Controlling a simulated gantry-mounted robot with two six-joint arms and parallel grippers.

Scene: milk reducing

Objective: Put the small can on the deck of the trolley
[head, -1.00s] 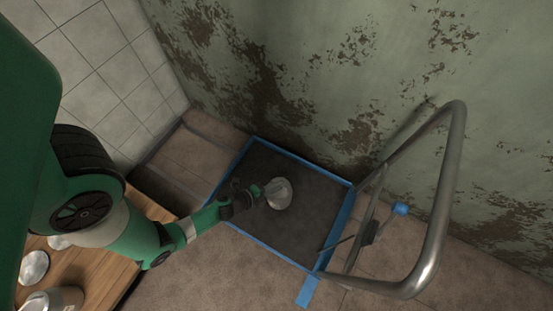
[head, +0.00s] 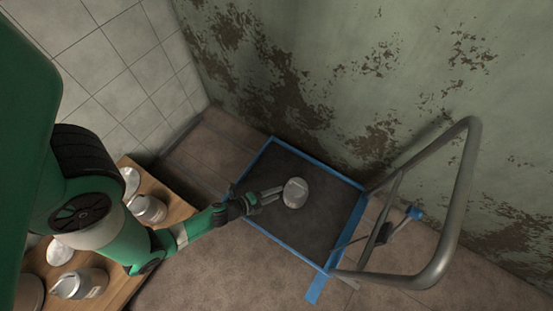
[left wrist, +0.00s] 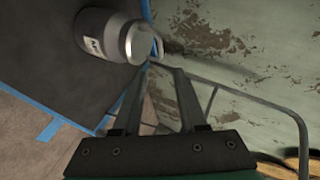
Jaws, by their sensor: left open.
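The small can (head: 296,191) is silver-grey with a pale lid and rests on the dark deck (head: 318,226) of the blue-edged trolley. In the left wrist view the can (left wrist: 100,35) shows a label and a loop handle at its lid end. My left gripper (head: 281,194) is open beside the can, on its left in the head view. In the left wrist view the fingers (left wrist: 160,71) are apart with nothing between them, and the can is beyond their tips. My right gripper is not in view.
The trolley's bent metal handle (head: 459,205) rises on the right. A wooden table (head: 178,211) at the left holds several metal cans (head: 148,209) and pale round items (head: 60,252). A peeling green wall (head: 330,75) stands behind the trolley.

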